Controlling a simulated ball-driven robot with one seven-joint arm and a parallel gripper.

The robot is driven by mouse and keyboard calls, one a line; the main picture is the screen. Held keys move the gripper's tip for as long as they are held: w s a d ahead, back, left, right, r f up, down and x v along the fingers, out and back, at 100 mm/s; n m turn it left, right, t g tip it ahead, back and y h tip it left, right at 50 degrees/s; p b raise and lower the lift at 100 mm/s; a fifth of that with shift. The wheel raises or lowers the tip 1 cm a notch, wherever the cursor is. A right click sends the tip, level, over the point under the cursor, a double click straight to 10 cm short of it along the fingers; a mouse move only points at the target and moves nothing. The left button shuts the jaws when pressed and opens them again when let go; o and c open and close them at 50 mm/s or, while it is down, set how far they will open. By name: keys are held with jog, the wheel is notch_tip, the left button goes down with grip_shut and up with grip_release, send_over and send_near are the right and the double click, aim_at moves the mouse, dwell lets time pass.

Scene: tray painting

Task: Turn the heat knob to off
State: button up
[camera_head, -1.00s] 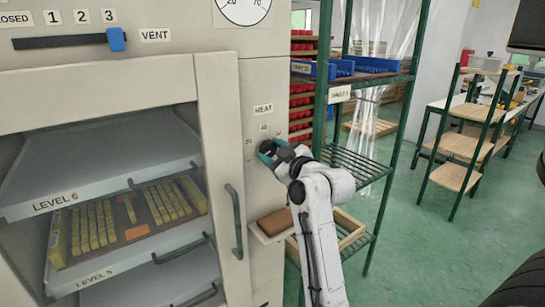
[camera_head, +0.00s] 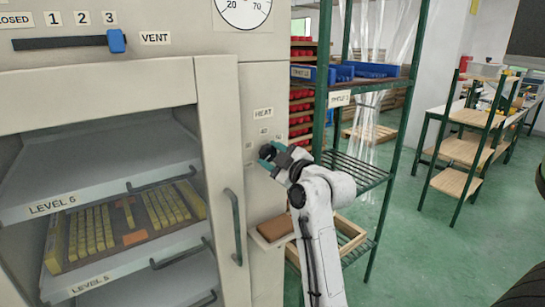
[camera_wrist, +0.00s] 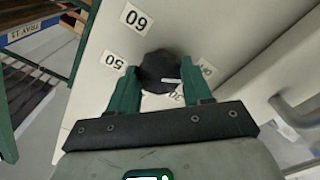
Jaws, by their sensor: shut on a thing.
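The heat knob (camera_wrist: 158,66) is black and round with a short white mark, set on the pale oven front. In the wrist view it sits between the two green fingers of my gripper (camera_wrist: 159,72), which is shut on it. Its white mark is on the right side, towards the labels 30 (camera_wrist: 177,96) and OFF (camera_wrist: 206,68), the latter partly hidden by a finger. Labels 50 and 60 lie on the left and top. In the head view my gripper (camera_head: 272,153) is at the panel below the HEAT label (camera_head: 263,114), largely hiding the dial.
The oven door handle (camera_head: 234,225) is left of my arm. A vent slider (camera_head: 116,40) is at top left. A small shelf with a brown block (camera_head: 276,229) juts out below the dial. A green rack (camera_head: 322,110) stands close on the right.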

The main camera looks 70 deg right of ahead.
jog(key=o, duration=1)
jog(key=shift+o, duration=0.2)
jog(key=v, duration=1)
jog(key=shift+s+a+b, duration=0.2)
jog(key=shift+s+b, duration=0.1)
jog(key=shift+s, duration=0.05)
jog(key=w+a+f+m+g+y+p, duration=0.1)
jog(key=w+a+f+g+y, duration=0.2)
jog(key=a+f, duration=0.65)
jog(key=w+a+f+m+g+y+p, duration=0.1)
jog(key=w+a+f+g+y, duration=0.15)
jog(key=a+f+y, duration=0.65)
jog(key=s+a+f+g+h, duration=0.1)
jog(key=s+a+f+g, duration=0.3)
jog(key=s+f, duration=0.3)
jog(key=s+a+f+m+g+h+p, duration=0.1)
jog(key=s+a+f+g, duration=0.3)
jog(key=f, duration=0.5)
jog(key=s+a, duration=0.2)
jog(key=a, duration=0.1)
jog(key=shift+s+a+f+g+h, duration=0.2)
jog(key=shift+s+g+h, duration=0.1)
jog(key=shift+s+g, duration=0.1)
